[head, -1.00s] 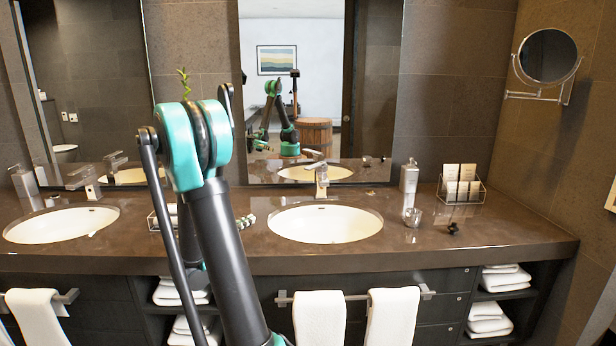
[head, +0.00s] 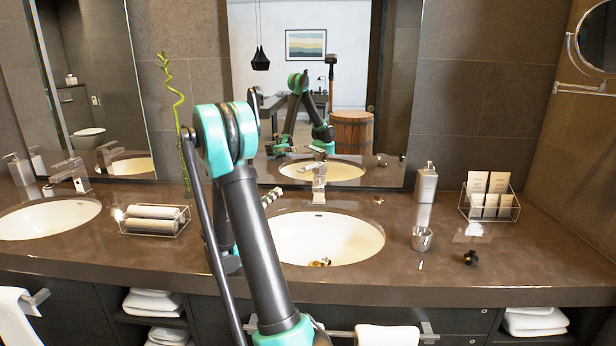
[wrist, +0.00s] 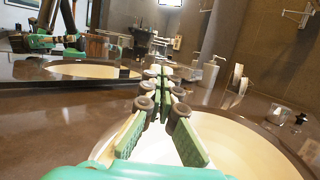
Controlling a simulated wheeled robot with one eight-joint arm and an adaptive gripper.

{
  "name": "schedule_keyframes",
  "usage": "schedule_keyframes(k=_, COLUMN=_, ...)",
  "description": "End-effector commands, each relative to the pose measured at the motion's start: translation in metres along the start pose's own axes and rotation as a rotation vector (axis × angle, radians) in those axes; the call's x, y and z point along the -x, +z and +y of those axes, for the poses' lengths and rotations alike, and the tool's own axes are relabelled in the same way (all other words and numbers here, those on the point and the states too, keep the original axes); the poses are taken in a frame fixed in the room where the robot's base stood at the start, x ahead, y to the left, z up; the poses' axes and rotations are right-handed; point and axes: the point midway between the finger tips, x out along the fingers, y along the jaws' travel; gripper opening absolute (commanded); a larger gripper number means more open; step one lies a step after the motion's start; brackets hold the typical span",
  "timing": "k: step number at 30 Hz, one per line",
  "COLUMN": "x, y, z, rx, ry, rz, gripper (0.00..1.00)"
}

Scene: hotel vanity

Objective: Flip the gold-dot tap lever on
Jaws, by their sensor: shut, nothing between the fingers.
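The middle tap (head: 319,182) is a square chrome one with a lever on top, standing behind the middle basin (head: 345,240). A second chrome tap (head: 72,176) stands behind the left basin (head: 50,222). I cannot make out a gold dot on either. My gripper (head: 273,195) is mostly hidden behind my arm in the head view; its fingers show just left of the middle tap, over the back left of the basin. In the wrist view my gripper (wrist: 158,78) is shut and empty, its fingertips overlapping pale shapes ahead; I cannot tell whether they touch the tap.
A towel tray (head: 155,222) and a bamboo stalk (head: 178,95) stand left of my arm. To the right are a soap dispenser (head: 427,183), a tumbler (head: 422,239), a wire rack (head: 490,198) and a small black item (head: 470,258). The mirror (head: 300,90) rises behind.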

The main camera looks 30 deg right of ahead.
Motion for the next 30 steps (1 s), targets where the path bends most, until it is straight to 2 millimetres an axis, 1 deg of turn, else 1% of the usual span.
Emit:
schedule_keyframes(k=13, x=0.0, y=0.0, z=0.0, rx=0.002, ry=0.0, rz=-0.002, gripper=0.0)
schedule_keyframes(k=17, x=-0.006, y=0.0, z=0.0, rx=0.002, ry=-0.002, rz=-0.002, gripper=0.0)
schedule_keyframes(k=20, x=-0.019, y=0.0, z=-0.001, rx=0.002, ry=-0.003, rz=-0.002, gripper=0.0)
schedule_keyframes(k=30, x=-0.076, y=0.0, z=-0.001, rx=0.002, ry=-0.003, rz=-0.001, gripper=0.0)
